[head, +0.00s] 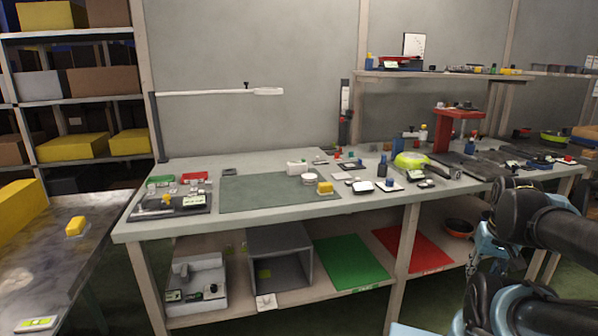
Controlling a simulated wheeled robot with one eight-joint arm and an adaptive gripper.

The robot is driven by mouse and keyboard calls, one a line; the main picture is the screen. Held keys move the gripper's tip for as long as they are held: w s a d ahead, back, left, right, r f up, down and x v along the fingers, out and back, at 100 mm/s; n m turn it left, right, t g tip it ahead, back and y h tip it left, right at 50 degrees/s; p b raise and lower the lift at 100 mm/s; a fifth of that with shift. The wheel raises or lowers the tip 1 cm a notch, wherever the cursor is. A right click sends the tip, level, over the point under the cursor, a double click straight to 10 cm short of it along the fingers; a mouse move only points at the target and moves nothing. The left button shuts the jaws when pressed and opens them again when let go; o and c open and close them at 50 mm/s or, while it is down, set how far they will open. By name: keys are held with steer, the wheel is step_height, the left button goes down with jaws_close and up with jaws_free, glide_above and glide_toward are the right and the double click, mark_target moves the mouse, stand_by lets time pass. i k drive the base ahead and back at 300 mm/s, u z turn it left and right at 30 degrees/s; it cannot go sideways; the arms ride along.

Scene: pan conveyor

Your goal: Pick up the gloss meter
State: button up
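No object is clearly readable as the gloss meter at this size. Small devices on the workbench (150,228) include a white box-shaped item (297,168) at the back edge of the green mat (255,188). A yellow block-shaped item (325,188) sits at the mat's right side, near a round white item (308,179). Another yellow block (75,226) lies on the separate dark table at the left. My arm's dark links fill the lower right, in front of the bench's right part. My gripper is not in view.
A dark tray (190,208) with small parts lies at the bench's left end. A lime-rimmed pan (411,160) and a red stand (458,117) are to the right. A lamp arm (205,93) spans above. Below are a grey open box (282,240) and a green sheet (350,263).

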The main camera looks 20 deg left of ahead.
mark_target(293, 168)
steer(key=k, duration=0.95)
steer(key=u, duration=0.7)
steer(key=i, duration=0.9)
